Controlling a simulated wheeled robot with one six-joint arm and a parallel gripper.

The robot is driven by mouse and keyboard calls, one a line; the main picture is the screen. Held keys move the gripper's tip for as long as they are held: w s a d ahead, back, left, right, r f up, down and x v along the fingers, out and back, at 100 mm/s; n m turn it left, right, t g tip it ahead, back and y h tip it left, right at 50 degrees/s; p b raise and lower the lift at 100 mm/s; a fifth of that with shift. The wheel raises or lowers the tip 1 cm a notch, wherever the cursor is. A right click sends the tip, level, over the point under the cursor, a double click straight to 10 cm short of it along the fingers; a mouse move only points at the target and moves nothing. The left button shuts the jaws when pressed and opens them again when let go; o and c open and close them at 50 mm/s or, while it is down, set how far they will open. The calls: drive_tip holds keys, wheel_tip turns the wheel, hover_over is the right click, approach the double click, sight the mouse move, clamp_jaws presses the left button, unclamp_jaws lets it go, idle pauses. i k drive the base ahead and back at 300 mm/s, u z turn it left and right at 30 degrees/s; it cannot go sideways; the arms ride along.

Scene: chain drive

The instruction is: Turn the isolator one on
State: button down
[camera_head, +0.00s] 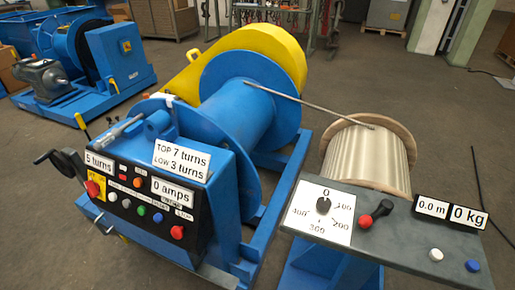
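The likely isolator is a red rotary knob (92,188) on a yellow plate at the left end of the black control panel (148,219) on the blue winch. Its lettering is too small to read, so I cannot tell its position. A second small yellow switch plate (126,46) sits on the blue machine at the back left. No label marks either one as isolator one. My gripper is not in view.
A black crank handle (62,160) sticks out near the red knob. Displays read "5 turns" (100,163) and "0 amps" (172,193). Floor (40,250) is clear at front left.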

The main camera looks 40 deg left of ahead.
sight(93, 188)
drive_tip(key=u, duration=3.25)
drive_tip(key=i, duration=0.6)
drive_tip(key=u, duration=0.75)
drive_tip(key=i, duration=0.7)
drive_tip(key=z, duration=0.6)
drive_tip(key=i, duration=0.6)
drive_tip(key=z, duration=0.55)
